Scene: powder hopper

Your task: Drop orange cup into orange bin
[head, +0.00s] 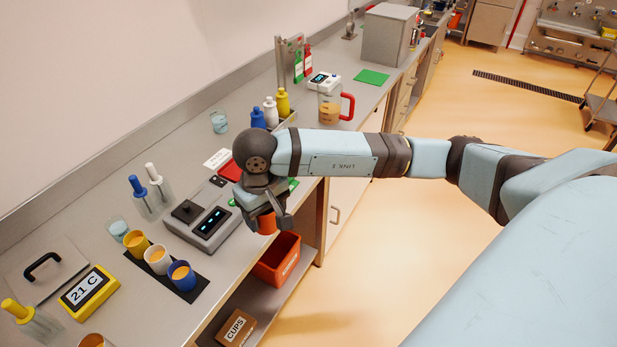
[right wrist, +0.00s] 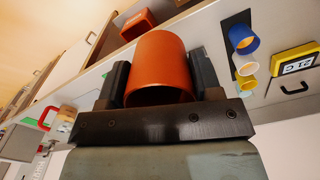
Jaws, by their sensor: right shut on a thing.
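The orange cup (head: 267,224) is between the fingers of my right gripper (head: 266,212), which is shut on it. In the right wrist view the orange cup (right wrist: 160,66) fills the space between the two dark fingers. The orange bin (head: 272,274) stands on a lower shelf beside the counter, below and slightly right of the cup in the head view. The orange bin (right wrist: 138,24) also shows past the cup in the right wrist view. The cup is above the bin and apart from it. My left gripper is not in view.
A scale (head: 204,228) sits on the counter beside my right gripper. Yellow, white and blue cups stand on a black mat (head: 187,291). A brown box labelled CUPS (head: 236,328) is on the lower shelf near the bin. The floor (head: 370,260) to the right is clear.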

